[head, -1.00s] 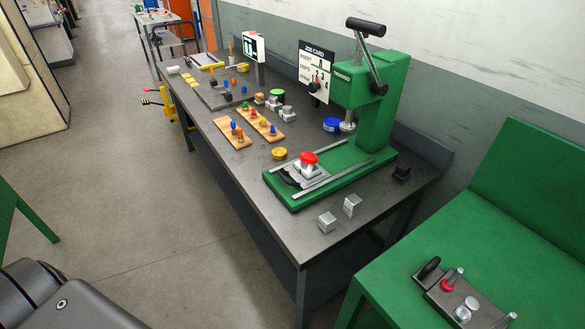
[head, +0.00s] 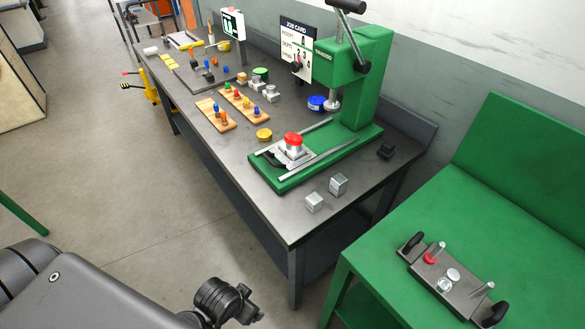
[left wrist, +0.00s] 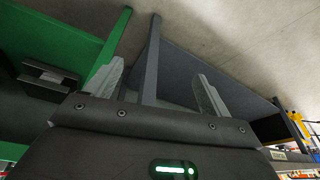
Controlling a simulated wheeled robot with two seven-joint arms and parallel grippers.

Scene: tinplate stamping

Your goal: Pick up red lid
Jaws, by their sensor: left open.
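The red lid (head: 293,140) sits on a silver block in the fixture on the base of the green press (head: 270,183), on the dark workbench. Part of my left arm with a black end (head: 225,300) shows at the bottom of the head view, low in front of the bench and well apart from the lid. In the left wrist view my left gripper (left wrist: 160,68) is open with nothing between its fingers. Bench legs and the floor show beyond it; the lid does not show there. My right gripper is in neither view.
Two metal cubes (head: 314,202) stand near the bench's front right corner. A yellow lid (head: 264,134) and a blue lid (head: 316,102) lie near the press. A green bench (head: 400,222) at right holds a metal plate (head: 452,276) with black handles and a red ring.

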